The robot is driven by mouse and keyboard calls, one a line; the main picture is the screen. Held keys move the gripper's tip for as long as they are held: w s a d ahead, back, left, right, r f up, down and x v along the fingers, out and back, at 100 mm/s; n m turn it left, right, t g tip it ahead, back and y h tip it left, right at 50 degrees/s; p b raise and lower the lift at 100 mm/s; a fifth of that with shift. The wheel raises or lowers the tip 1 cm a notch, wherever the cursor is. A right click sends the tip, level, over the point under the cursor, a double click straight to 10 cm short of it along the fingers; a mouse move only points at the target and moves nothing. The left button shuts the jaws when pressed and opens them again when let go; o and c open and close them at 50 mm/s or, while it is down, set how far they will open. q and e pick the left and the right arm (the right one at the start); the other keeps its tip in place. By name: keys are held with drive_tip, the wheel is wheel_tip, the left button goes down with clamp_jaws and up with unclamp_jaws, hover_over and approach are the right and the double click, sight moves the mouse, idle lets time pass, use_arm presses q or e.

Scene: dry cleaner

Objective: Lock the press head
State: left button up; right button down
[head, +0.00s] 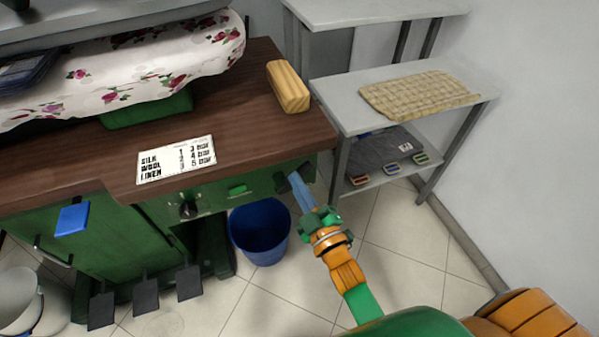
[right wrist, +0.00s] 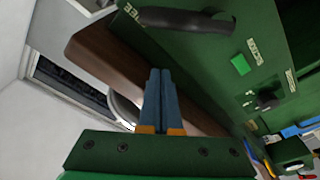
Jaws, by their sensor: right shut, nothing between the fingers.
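The press has a green cabinet with a brown wooden top. Its grey press head (head: 130,20) is at the upper left, over a padded rose-print board (head: 150,75). The front panel carries a dark knob (head: 188,210), a green button (head: 238,190) and a dark handle (head: 281,182) near its right end. The handle shows larger in the right wrist view (right wrist: 187,20). My right gripper (head: 296,181) is shut and empty, its blue fingertips close beside the handle; in the right wrist view the fingers (right wrist: 161,72) end just below it. Whether they touch is unclear. My left gripper is out of view.
A wooden block (head: 288,86) and a price card (head: 176,158) lie on the wooden top. A blue bucket (head: 259,232) stands below the panel, near several dark pedals (head: 146,291). A grey shelf unit (head: 345,120) holding a woven mat (head: 418,95) stands to the right.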

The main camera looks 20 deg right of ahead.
sight(288, 183)
drive_tip(key=w, duration=0.6)
drive_tip(key=shift+a+r+b, duration=0.3)
drive_tip(key=shift+a, duration=0.1)
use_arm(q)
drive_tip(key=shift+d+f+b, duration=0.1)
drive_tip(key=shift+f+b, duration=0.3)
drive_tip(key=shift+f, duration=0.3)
use_arm(e)
drive_tip(key=d+f, duration=0.1)
drive_tip(key=s+d+f, duration=0.1)
drive_tip(key=f, duration=0.1)
drive_tip(key=shift+s+d, duration=0.1)
drive_tip(key=shift+d, duration=0.25)
